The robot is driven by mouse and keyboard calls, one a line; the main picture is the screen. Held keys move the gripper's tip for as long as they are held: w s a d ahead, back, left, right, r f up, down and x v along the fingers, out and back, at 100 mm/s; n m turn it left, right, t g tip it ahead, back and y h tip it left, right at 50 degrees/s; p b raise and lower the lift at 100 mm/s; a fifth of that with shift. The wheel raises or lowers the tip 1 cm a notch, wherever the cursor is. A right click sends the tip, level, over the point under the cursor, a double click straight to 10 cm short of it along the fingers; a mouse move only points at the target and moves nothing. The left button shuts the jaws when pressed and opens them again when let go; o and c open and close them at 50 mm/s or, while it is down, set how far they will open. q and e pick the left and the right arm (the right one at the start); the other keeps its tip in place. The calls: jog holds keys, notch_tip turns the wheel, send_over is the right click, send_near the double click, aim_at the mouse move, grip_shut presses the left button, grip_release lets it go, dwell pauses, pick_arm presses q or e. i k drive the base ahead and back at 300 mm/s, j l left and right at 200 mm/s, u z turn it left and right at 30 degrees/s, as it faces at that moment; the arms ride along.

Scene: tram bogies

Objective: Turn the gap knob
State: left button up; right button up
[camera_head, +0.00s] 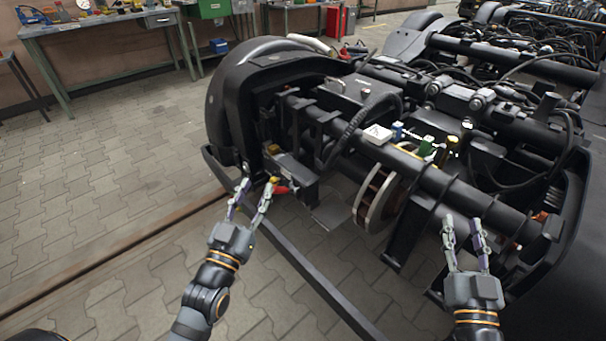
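My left gripper (257,185) is open, its two fingers apart, at the front left of the bogie (330,115). A small red part (283,190) shows just right of its right fingertip, below a dark box-like unit (295,175). I cannot tell whether this red part is the gap knob, or whether the finger touches it. My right gripper (462,222) is open and seems empty, in front of the bogie's long dark tube (470,192).
A white box (378,134), a green block (427,146) and a small blue part (397,130) sit on or near the tube. A brake disc (378,198) hangs below it. A dark bar (300,265) crosses in front. A workbench (100,25) stands at the back left. Paved floor at left is clear.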

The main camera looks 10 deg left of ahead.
aim_at(275, 181)
jog(key=i+j+z, duration=0.15)
jog(key=j, duration=0.6)
jog(key=i+j+z, duration=0.2)
jog(key=j, duration=0.6)
jog(key=i+j+z, duration=0.15)
jog(key=j, duration=0.65)
jog(key=j+z, duration=0.2)
jog(key=j, duration=0.65)
